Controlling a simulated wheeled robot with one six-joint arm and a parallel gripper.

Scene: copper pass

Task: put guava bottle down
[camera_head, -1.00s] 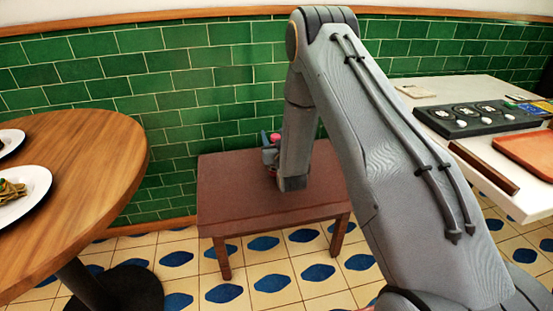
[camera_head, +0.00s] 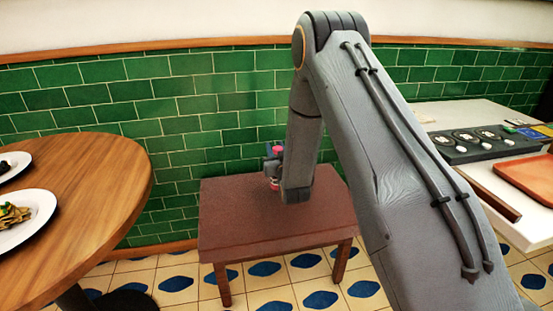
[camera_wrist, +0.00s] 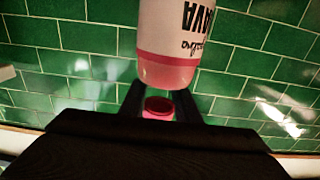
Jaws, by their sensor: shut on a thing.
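The guava bottle (camera_wrist: 172,45) has a white label with dark lettering, pink contents and a pink cap (camera_wrist: 157,106). It is upside down in the wrist view, its upper part cut off by the frame. My gripper (camera_wrist: 160,100) is shut on it near the cap end. In the head view, my gripper (camera_head: 273,165) is over the back part of a small brown table (camera_head: 235,220), near the wall. Bits of the pink bottle (camera_head: 274,184) show beside it, mostly hidden by the gripper. I cannot tell whether the bottle touches the tabletop.
A round wooden table (camera_head: 95,190) with white plates of food (camera_head: 35,205) stands at left. A white counter (camera_head: 465,93) with a dark tray (camera_head: 470,143) and an orange tray (camera_head: 530,175) is at right. The green tiled wall (camera_head: 180,110) is close behind. The brown table's left and front are clear.

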